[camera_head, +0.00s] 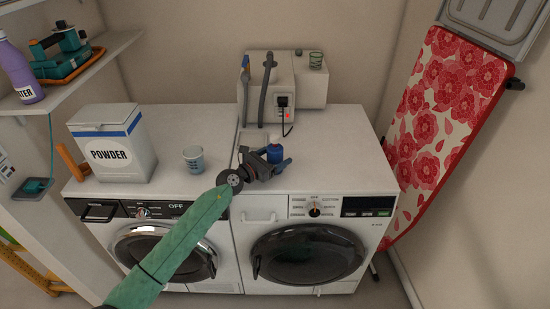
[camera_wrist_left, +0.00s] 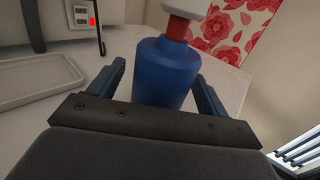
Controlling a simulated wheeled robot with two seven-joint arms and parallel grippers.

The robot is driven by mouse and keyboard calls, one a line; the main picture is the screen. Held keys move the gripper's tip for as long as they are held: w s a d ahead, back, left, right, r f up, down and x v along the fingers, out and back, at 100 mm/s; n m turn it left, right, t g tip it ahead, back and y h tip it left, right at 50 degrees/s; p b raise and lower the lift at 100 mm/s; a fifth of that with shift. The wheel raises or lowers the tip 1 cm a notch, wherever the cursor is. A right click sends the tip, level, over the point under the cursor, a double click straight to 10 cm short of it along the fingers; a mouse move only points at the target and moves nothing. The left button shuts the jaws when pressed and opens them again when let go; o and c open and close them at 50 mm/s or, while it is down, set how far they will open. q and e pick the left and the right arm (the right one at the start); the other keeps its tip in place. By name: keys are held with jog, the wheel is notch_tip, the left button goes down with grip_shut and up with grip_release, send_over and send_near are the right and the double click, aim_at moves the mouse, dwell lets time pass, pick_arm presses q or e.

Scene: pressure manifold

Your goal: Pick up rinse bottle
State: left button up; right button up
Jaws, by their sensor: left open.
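The rinse bottle appears to be the blue bottle (camera_head: 275,153) with a pale top and a red neck, standing on top of the right washing machine. In the left wrist view the blue bottle (camera_wrist_left: 166,72) stands between the two fingers of my left gripper (camera_wrist_left: 160,88). The fingers are open, one on each side, with a visible gap at least on the left. In the head view my left gripper (camera_head: 277,160) reaches in from the left and partly hides the bottle. My right gripper is not in view.
A white device (camera_head: 268,75) with a hose stands behind the bottle. A pale tray (camera_wrist_left: 45,82) lies left of it. A powder box (camera_head: 110,157) and a measuring cup (camera_head: 193,158) stand on the left machine. A floral ironing board (camera_head: 440,115) leans at right.

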aim_at(281, 146)
pick_arm(q)
jog(key=c, duration=1.1)
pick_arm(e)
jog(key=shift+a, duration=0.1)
pick_arm(q)
jog(key=shift+r, duration=0.2)
jog(key=shift+c, duration=0.2)
jog(key=shift+r, duration=1.35)
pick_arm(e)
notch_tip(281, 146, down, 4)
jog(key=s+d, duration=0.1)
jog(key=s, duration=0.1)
pick_arm(q)
jog(key=s+d+r, duration=0.7)
jog(key=s, duration=0.1)
jog(key=shift+s+d+r, duration=0.3)
jog(key=shift+r, duration=0.05)
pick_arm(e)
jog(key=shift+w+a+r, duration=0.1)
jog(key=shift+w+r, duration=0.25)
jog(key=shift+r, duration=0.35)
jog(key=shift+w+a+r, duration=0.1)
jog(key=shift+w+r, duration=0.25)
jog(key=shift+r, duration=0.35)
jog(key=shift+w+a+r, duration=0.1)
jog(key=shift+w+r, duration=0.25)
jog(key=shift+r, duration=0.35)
